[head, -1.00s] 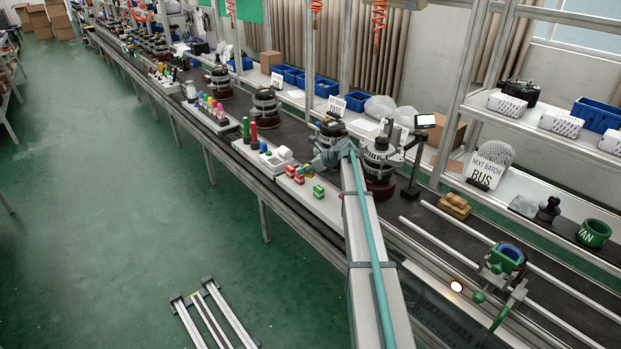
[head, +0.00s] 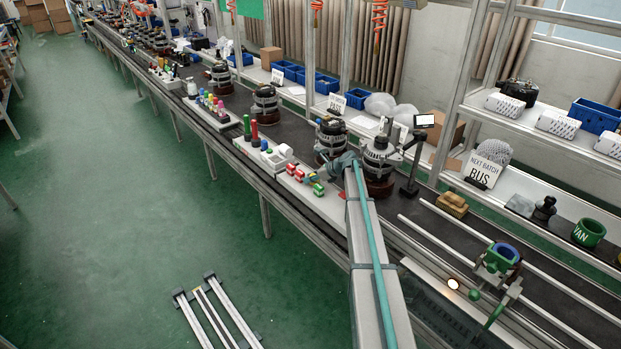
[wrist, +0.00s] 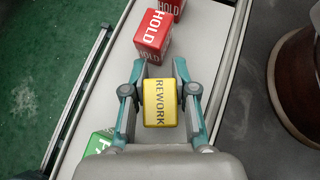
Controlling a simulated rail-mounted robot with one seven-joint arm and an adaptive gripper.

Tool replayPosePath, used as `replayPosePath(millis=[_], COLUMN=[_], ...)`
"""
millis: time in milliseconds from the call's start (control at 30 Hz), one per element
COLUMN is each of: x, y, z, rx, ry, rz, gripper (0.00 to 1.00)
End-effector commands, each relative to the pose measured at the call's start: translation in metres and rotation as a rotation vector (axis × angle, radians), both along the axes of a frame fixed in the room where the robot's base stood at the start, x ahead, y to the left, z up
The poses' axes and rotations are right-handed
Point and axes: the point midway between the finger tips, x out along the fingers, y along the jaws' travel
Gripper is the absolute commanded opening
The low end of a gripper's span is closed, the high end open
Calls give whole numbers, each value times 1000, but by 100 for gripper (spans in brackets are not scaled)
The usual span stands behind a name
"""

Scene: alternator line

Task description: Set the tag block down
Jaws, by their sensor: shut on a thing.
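My gripper (wrist: 160,78) is shut on a yellow tag block (wrist: 160,103) marked REWORK, with a finger on each side. In the head view the yellow block (head: 311,177) is partly hidden by my gripper. It is low over the pale strip (wrist: 103,106) along the line's near edge; I cannot tell whether it touches. A red HOLD block (wrist: 153,36) stands just beyond my fingertips, with a second red block (wrist: 170,6) behind it. A green block (wrist: 100,143) is on the near left side, partly hidden by my gripper.
A brown round base (wrist: 299,82) stands on the dark belt to the right. Alternators (head: 379,158) stand on the belt beside my arm. The floor (head: 120,210) is beyond the left edge.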

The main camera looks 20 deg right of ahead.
Motion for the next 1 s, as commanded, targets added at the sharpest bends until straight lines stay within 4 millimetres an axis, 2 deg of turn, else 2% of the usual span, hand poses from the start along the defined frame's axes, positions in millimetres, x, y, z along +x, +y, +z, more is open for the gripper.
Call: replayPosePath(millis=[133, 167, 300, 700, 867, 1000], x=[0, 0, 0, -1, -15, -32], y=[0, 0, 0, -1, -10, -23], z=[-3, -3, -3, 1, 11, 27], rx=[0, 0, 0, 0, 0, -1], ry=[0, 0, 0, 0, 0, -1], rz=[0, 0, 0, 0, -1, -2], gripper=[0, 30, 52, 52, 52, 52])
